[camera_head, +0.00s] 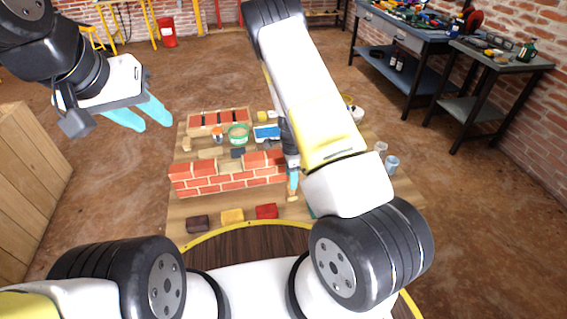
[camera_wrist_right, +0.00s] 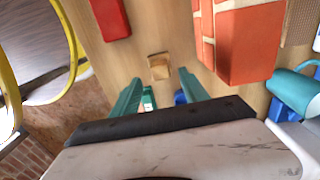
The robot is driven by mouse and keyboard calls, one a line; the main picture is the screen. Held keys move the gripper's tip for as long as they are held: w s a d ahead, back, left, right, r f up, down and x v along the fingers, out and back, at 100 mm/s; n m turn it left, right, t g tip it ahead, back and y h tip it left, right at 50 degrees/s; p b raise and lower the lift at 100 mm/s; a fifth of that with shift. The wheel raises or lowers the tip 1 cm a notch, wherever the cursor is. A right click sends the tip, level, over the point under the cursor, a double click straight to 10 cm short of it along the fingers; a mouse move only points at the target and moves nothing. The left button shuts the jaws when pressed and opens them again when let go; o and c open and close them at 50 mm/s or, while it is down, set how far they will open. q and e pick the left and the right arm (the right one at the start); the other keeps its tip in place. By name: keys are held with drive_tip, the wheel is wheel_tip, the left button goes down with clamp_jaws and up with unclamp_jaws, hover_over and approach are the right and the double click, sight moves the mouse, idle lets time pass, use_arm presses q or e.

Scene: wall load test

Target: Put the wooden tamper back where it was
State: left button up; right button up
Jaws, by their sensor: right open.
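A small wooden piece, which looks like the tamper (camera_head: 292,197), stands on the wooden table just right of the brick wall's right end. In the right wrist view the tamper (camera_wrist_right: 158,67) is a light wooden block just beyond my fingertips. My right gripper (camera_head: 293,179) points down over it. Its teal fingers (camera_wrist_right: 160,84) are open, one on either side of the tamper in that view, with no visible grip on it. My left gripper (camera_head: 152,120) is open and empty, raised left of the table. My right arm hides part of the table.
The brick wall (camera_head: 230,181) stands close left of my right gripper. Dark, yellow and red blocks (camera_head: 267,211) lie along the table's near edge. A green bucket (camera_head: 238,133) and a brick rack stand behind the wall. Cups (camera_head: 391,163) stand at the right.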

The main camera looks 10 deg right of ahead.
drive_tip(key=s+a+r+n+t+y, duration=0.1)
drive_tip(key=s+r+n, duration=0.15)
drive_tip(key=r, duration=0.85)
drive_tip(key=s+a+r+n+t+y, duration=0.1)
drive_tip(key=s+a+r+n, duration=0.15)
drive_tip(key=r, duration=0.75)
drive_tip(key=s+a+r+n+t+y, duration=0.1)
drive_tip(key=s+r+n+y, duration=0.15)
drive_tip(key=r, duration=0.85)
drive_tip(key=s+d+r+n+t+h, duration=0.2)
drive_tip(key=s+r+n+t, duration=0.1)
drive_tip(key=s+r+n, duration=0.7)
drive_tip(key=s+r, duration=0.3)
drive_tip(key=s, duration=0.3)
drive_tip(key=shift+s+d+n, duration=0.3)
drive_tip(key=shift+s+n, duration=0.05)
drive_tip(key=shift+s, duration=0.05)
drive_tip(key=shift+o, duration=0.2)
drive_tip(key=shift+r, duration=0.1)
